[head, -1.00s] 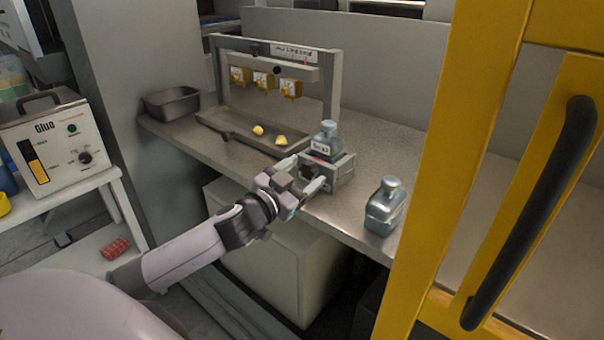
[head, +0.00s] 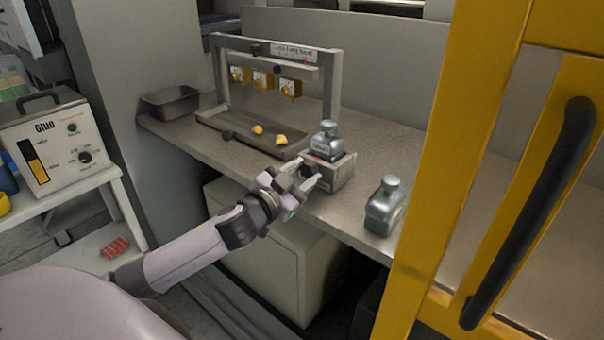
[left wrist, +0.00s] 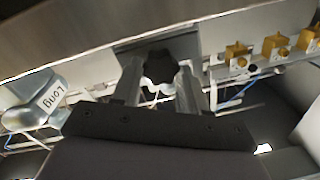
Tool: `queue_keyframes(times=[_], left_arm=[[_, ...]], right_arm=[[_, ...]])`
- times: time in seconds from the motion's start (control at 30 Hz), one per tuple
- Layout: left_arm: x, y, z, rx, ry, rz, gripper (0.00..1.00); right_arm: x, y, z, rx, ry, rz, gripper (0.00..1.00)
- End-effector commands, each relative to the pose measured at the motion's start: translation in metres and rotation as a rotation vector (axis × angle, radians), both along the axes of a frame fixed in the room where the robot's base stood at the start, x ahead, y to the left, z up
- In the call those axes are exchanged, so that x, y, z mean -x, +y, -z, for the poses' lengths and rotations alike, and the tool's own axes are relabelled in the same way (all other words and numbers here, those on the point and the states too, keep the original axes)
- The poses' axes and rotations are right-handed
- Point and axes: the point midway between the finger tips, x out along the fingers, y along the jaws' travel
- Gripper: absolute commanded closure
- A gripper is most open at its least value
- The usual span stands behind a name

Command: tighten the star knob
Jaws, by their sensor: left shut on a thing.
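The star knob (left wrist: 160,66) is dark and lobed. In the left wrist view it sits between the two fingers of my left gripper (head: 309,170), in front of a grey plate. In the head view the fingers reach the front face of a small grey box-shaped fixture (head: 338,174) at the counter edge, and mostly hide the knob. My left gripper is shut on the knob. A grey labelled bottle (head: 325,142) stands on top of the fixture. My right gripper is not in view.
A second grey bottle (head: 385,206) stands at the counter's front edge, right of the fixture. Behind are a shallow tray (head: 222,128) with two yellow pieces and a metal frame (head: 337,85). A yellow door frame (head: 445,170) blocks the right side.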

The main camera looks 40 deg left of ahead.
Motion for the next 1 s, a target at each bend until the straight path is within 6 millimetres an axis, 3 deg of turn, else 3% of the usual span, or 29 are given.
queue_keyframes(times=[1.0], left_arm=[[0.0, 0.0, 0.003, -0.936, -0.072, 0.0, 0.87]], right_arm=[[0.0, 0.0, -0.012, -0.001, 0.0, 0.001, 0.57]])
